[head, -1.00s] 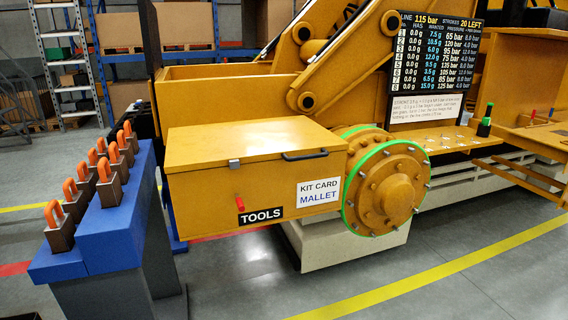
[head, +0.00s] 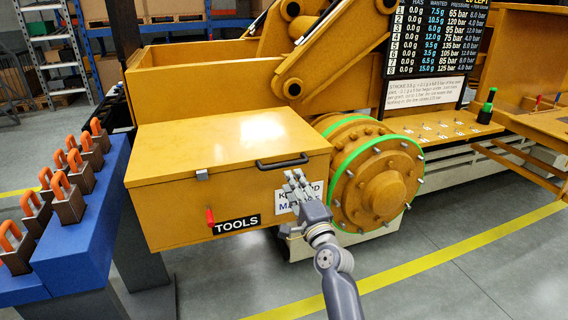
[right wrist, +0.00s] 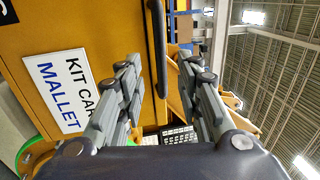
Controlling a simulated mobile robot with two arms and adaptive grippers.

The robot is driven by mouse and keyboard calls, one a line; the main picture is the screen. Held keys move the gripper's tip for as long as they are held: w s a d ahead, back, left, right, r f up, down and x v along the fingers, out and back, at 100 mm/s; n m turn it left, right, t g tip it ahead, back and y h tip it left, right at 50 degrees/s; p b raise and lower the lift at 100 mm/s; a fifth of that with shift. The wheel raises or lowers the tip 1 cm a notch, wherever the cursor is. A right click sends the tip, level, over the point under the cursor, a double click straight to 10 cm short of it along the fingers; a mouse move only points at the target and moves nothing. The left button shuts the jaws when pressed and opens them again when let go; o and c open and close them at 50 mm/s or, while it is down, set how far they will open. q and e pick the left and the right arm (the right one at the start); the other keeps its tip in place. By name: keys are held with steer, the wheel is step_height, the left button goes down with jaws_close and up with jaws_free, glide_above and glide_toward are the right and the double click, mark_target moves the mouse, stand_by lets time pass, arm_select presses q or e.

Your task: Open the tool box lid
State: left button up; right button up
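The yellow tool box (head: 165,222) has its lid (head: 222,148) shut. A black bar handle (head: 282,162) is at the lid's front edge, right of a grey latch (head: 201,174). A red lever (head: 210,216) is on the front beside the TOOLS label. My right gripper (head: 296,180) is just below the handle, in front of the KIT CARD MALLET label. In the right wrist view, the gripper's fingers (right wrist: 158,68) are spread apart, and the handle (right wrist: 158,45) shows between them. I cannot tell whether they touch it. My left gripper is out of view.
A blue stand (head: 98,200) with several orange-handled weights is left of the box. A green-rimmed yellow wheel hub (head: 380,185) is close on the right. A lettered board (head: 435,45) stands behind. Grey floor (head: 480,270) is clear at front right.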

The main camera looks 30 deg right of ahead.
mark_target(284, 165)
steer(key=x, duration=0.4)
steer(key=shift+w+r+p, duration=0.15)
steer(key=shift+w+p, duration=0.15)
steer(key=shift+p, duration=0.05)
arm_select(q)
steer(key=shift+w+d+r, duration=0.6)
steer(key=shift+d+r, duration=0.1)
arm_select(e)
steer(key=shift+x, duration=1.9)
steer(key=shift+w, duration=0.1)
jaws_close()
